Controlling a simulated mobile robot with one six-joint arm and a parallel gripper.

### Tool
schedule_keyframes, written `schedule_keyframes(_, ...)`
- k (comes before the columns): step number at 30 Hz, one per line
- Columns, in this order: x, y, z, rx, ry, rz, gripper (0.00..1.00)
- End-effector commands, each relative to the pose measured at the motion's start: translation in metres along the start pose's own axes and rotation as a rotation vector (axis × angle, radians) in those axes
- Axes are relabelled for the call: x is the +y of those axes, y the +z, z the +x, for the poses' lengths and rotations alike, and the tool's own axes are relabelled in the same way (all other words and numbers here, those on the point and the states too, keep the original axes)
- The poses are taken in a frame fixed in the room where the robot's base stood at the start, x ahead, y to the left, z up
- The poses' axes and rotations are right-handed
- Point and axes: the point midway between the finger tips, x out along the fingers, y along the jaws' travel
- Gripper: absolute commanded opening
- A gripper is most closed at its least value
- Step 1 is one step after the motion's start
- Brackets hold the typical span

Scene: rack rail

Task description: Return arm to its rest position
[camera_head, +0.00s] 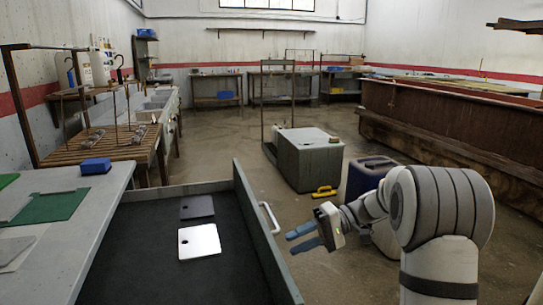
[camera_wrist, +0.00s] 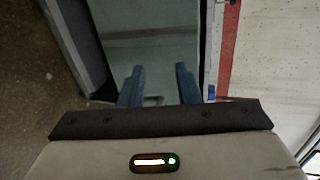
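My arm reaches in from the right of the head view, with the elbow bent. My gripper (camera_head: 292,243) points left, just right of the open drawer's front panel and its pale handle (camera_head: 269,218). A gap shows between the fingertips and the handle in the picture. The two blue fingers are apart with nothing between them. In the wrist view my gripper (camera_wrist: 158,72) also shows spread, empty fingers, with a grey-green surface beyond them.
The open drawer (camera_head: 135,245) holds a light plate (camera_head: 199,241) and a dark plate (camera_head: 197,207). A grey workbench (camera_head: 75,240) stands left, with a blue box (camera_head: 96,166). A grey cabinet (camera_head: 308,160) and a dark blue container (camera_head: 368,175) stand behind my arm. Open floor lies beyond the drawer.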

Motion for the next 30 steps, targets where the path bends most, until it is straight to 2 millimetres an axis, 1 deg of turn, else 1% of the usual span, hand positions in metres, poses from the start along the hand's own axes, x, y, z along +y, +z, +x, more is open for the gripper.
schedule_keyframes(1,-0.011,0.006,0.001,-0.004,0.027,0.01,0.3)
schedule_keyframes(8,-0.037,0.033,0.007,-0.013,0.171,0.073,0.3)
schedule_keyframes(11,-0.049,0.048,0.007,-0.01,0.25,0.101,0.3)
schedule_keyframes(14,-0.066,0.068,0.007,-0.005,0.349,0.132,0.3)
schedule_keyframes(17,-0.088,0.096,0.004,0.015,0.487,0.165,0.3)
schedule_keyframes(18,-0.098,0.11,0.002,0.028,0.552,0.177,0.3)
schedule_keyframes(20,-0.11,0.13,-0.003,0.052,0.654,0.191,0.3)
schedule_keyframes(21,-0.118,0.143,-0.007,0.073,0.719,0.198,0.3)
schedule_keyframes(24,-0.136,0.174,-0.02,0.133,0.878,0.198,0.3)
schedule_keyframes(27,-0.153,0.201,-0.035,0.204,1.023,0.179,0.3)
schedule_keyframes(30,-0.168,0.223,-0.049,0.278,1.142,0.147,0.3)
